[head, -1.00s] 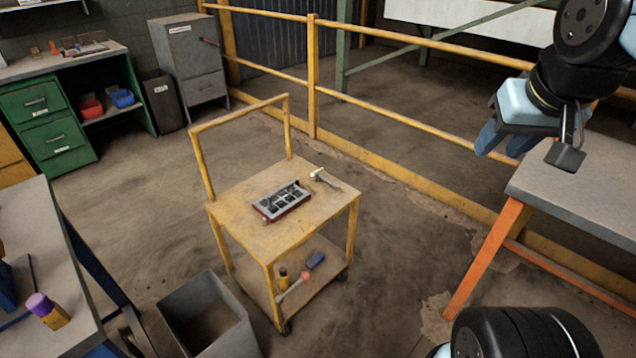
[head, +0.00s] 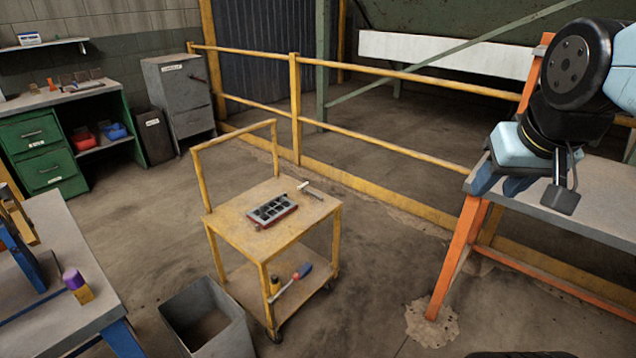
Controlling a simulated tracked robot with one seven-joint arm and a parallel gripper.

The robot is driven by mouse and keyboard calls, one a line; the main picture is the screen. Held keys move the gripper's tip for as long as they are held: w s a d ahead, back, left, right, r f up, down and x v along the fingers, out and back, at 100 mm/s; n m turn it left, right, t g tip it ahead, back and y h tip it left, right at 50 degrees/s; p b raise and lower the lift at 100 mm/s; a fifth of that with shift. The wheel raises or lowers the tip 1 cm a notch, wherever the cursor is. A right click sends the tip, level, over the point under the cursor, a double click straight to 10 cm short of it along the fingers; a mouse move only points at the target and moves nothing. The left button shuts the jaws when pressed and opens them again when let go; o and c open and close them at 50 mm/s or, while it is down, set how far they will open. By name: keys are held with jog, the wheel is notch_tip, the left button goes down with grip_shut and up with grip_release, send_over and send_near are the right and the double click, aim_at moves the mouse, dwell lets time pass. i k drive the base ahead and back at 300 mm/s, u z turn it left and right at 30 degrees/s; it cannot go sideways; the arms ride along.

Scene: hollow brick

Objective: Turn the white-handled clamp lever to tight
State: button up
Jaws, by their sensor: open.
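I cannot make out a white-handled clamp lever for certain in the head view. A grey and dark red block with several dark square cells (head: 272,210) lies on the yellow cart (head: 235,228). A small pale-headed tool (head: 310,189) lies near the cart top's right corner, too small to tell what it is.
A grey bin (head: 208,312) stands before the cart. A left table (head: 55,310) holds a purple-capped yellow item (head: 77,286) and blue and yellow parts. A yellow railing (head: 380,143) runs behind. The cart's lower shelf holds a red-and-blue tool (head: 292,280). Floor right of the cart is clear.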

aim_at(302, 186)
jog(key=z, duration=0.3)
jog(key=i, duration=1.7)
jog(key=u, duration=0.9)
jog(key=k, duration=0.75)
jog(key=u, duration=0.15)
jog(key=i, duration=0.85)
jog(key=z, duration=0.1)
